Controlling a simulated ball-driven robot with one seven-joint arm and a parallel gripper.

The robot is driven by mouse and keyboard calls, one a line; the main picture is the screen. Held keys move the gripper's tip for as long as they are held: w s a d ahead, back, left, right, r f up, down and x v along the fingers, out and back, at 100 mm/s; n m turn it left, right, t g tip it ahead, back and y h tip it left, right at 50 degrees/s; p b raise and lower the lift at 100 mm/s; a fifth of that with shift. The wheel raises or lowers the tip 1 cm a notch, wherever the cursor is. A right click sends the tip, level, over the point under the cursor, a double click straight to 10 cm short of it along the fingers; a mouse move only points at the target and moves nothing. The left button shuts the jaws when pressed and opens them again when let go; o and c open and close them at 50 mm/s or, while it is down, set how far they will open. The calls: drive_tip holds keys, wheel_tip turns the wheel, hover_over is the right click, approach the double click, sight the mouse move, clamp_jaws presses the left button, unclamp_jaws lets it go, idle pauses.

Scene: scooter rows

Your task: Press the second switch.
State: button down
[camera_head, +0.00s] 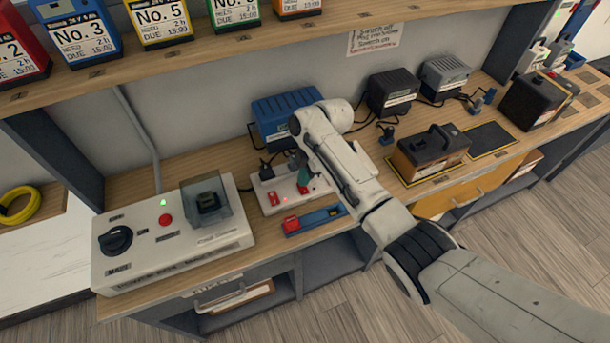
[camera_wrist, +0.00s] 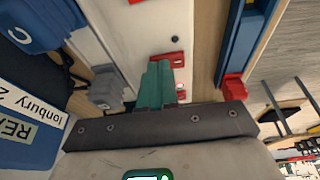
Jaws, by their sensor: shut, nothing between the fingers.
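A white power strip (camera_head: 268,187) lies on the bench; it also shows in the wrist view (camera_wrist: 133,45). In the head view one red switch (camera_head: 275,198) is at its left end and another red switch (camera_head: 303,190) is further right, just below my fingers. My gripper (camera_head: 303,168) has teal fingers, shut and empty, pointing down over the strip. In the wrist view the fingertips (camera_wrist: 157,68) overlap the edge of a red switch (camera_wrist: 168,57); I cannot tell whether they touch it. A lit indicator and more red show beside the fingers, partly hidden.
A blue bar with a red end (camera_head: 315,218) lies in front of the strip. A large white switch box (camera_head: 170,240) stands left. A blue charger (camera_head: 280,118) is behind, with plugs and cables near the strip. A black-and-brown battery (camera_head: 432,150) stands right. A shelf overhangs the back.

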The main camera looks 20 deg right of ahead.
drive_tip(key=shift+f+b, duration=0.25)
drive_tip(key=shift+b, duration=0.05)
drive_tip(key=shift+s, duration=0.1)
drive_tip(key=shift+s+r+p, duration=0.15)
drive_tip(key=shift+s+p, duration=0.5)
drive_tip(key=shift+p, duration=0.45)
